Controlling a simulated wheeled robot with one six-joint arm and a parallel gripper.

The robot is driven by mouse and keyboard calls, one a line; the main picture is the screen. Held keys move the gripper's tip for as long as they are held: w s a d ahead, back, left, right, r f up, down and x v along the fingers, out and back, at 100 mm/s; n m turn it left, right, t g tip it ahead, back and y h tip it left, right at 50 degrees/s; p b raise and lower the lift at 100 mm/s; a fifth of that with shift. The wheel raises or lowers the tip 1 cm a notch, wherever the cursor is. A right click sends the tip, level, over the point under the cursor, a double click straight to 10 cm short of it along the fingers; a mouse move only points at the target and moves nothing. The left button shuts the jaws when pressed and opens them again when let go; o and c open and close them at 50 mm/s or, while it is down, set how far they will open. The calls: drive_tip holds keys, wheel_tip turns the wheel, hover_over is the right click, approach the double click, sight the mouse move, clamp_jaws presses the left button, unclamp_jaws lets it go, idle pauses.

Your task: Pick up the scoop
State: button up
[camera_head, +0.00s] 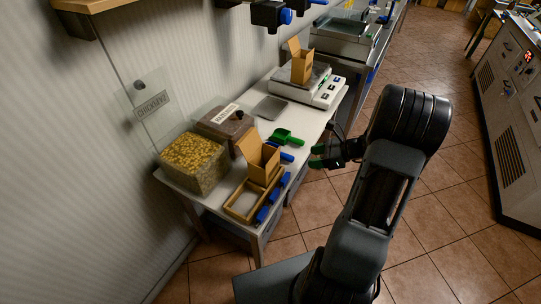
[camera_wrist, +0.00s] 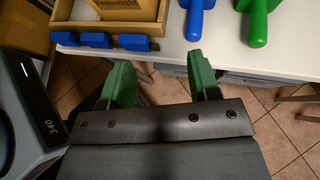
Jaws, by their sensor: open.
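A green scoop (camera_head: 285,137) lies on the white counter (camera_head: 257,123), its handle pointing right toward the counter's front edge. Its green handle (camera_wrist: 259,22) shows at the top right of the wrist view, the rest cut off. A blue-handled tool (camera_head: 286,156) lies beside it; its handle (camera_wrist: 194,20) is left of the green one in the wrist view, and its head is hidden. My gripper (camera_head: 317,157) is open and empty, just off the counter's front edge. In the wrist view its green fingers (camera_wrist: 160,78) are spread below both handles, touching neither.
A wooden tray (camera_head: 238,213) with blue grips and an open cardboard box (camera_head: 260,158) stand at the near end. Behind are a clear bin of yellow pieces (camera_head: 194,164) and a brown bin (camera_head: 222,131). A scale (camera_head: 310,88) carrying a carton (camera_head: 301,67) stands farther back.

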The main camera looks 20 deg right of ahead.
sight(291, 157)
drive_tip(key=d+f+m+t, duration=0.3)
drive_tip(key=d+f+m, duration=0.1)
drive_tip(key=shift+w+x, duration=0.25)
drive_tip(key=shift+x, duration=6.35)
drive_tip(key=shift+d+r, duration=0.15)
drive_tip(key=shift+r, duration=0.05)
clamp_jaws()
